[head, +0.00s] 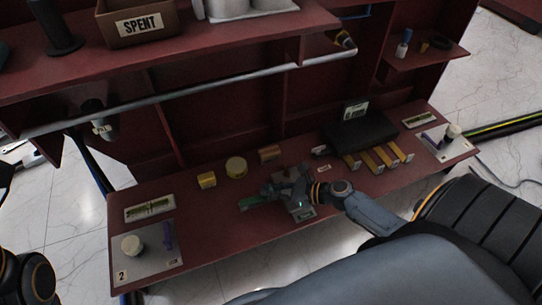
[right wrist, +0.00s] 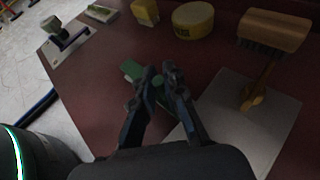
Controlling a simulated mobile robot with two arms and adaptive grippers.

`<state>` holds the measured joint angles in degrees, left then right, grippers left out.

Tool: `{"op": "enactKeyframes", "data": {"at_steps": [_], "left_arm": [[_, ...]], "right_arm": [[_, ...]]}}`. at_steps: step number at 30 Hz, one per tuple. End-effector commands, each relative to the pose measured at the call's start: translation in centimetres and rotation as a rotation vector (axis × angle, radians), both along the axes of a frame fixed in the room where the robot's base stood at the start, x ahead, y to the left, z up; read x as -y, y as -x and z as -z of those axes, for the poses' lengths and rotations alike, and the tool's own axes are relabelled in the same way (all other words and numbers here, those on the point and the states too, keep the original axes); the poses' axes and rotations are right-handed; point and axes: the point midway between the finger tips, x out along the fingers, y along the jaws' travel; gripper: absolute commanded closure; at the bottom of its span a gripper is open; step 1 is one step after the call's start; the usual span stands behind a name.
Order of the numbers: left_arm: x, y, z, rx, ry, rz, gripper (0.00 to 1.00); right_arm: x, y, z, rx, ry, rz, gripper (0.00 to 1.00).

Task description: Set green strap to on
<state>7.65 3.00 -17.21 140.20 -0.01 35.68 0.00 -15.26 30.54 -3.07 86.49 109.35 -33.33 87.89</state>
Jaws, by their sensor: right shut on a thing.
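The green strap (head: 250,203) is a small green piece low over the red bench top, left of my right gripper (head: 268,192). In the right wrist view, green (right wrist: 131,70) shows beside and between the fingers of the right gripper (right wrist: 160,78). That gripper is shut on the green strap; the fingers hide part of it. I cannot tell the strap's setting. My left gripper is not in view.
A yellow block (head: 206,180), a yellow round tin (head: 235,167) and a wooden brush (head: 270,153) stand behind the gripper. A panel (head: 150,265) with a knob and purple lever is at left. A black case (head: 360,130) is at right. A shelf (head: 180,55) overhangs the back.

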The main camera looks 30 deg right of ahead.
Motion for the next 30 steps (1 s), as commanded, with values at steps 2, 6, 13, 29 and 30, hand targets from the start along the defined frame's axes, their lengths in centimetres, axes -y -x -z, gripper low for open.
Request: {"op": "enactKeyframes", "data": {"at_steps": [2, 6, 13, 29, 30], "left_arm": [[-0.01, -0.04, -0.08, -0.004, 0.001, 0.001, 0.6], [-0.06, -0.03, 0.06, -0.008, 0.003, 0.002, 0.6], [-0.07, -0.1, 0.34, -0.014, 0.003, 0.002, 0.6], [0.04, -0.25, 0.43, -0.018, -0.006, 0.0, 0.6], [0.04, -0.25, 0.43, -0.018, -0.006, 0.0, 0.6]], "right_arm": [[0.25, -0.3, -0.03, 0.0, 0.003, 0.006, 1.0], [0.33, -0.57, 0.02, 0.0, 0.003, 0.006, 1.0], [0.39, -0.7, 0.08, 0.001, 0.004, 0.006, 1.0], [0.32, -0.7, 0.05, 0.001, 0.003, 0.005, 0.65], [0.3, -0.69, 0.05, 0.001, 0.003, 0.004, 0.65]]}}
